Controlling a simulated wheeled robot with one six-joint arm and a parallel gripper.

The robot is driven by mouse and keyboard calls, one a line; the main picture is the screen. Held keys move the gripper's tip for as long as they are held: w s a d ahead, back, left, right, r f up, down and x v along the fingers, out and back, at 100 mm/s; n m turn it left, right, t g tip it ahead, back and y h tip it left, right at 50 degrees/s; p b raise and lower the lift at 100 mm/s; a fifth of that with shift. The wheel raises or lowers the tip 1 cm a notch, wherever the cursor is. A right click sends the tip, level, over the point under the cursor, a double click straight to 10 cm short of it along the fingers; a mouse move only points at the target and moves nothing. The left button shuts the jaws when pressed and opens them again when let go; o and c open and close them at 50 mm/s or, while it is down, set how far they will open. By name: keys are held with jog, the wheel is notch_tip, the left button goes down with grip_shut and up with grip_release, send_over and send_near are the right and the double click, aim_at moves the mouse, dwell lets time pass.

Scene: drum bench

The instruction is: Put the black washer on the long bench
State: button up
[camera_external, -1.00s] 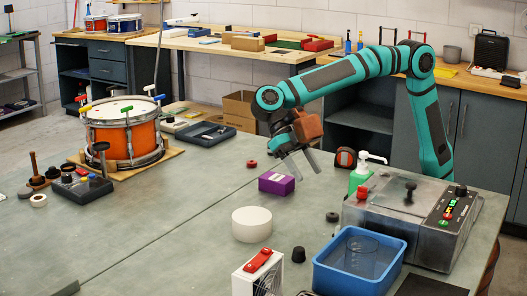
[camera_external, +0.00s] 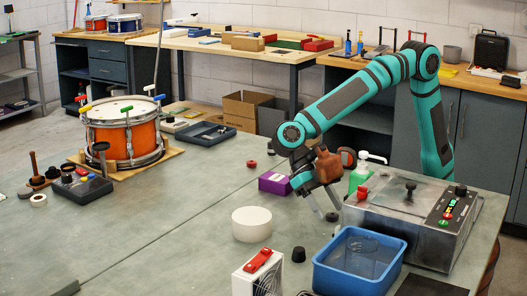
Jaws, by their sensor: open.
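The black washer (camera_external: 332,217) lies flat on the grey work table (camera_external: 190,225), left of the metal machine and behind the blue bin. My gripper (camera_external: 330,212) is open, pointing down, with its fingertips close to the washer. I cannot tell whether they straddle it or touch it. A long bench with a pale wooden top (camera_external: 205,45) stands along the back wall, with boxes and tools on it. The task's long bench could be this one, but the view does not settle it.
A purple box (camera_external: 274,183) and green pump bottle (camera_external: 359,178) stand near my gripper. A white disc (camera_external: 251,224), black knob (camera_external: 298,254), blue bin (camera_external: 360,262) and metal machine (camera_external: 405,222) surround the washer. An orange drum (camera_external: 124,135) stands left; the table's middle left is clear.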

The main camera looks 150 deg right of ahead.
jog(key=shift+a+f, duration=0.3)
jog(key=c, duration=1.1)
jog(key=shift+c, duration=0.2)
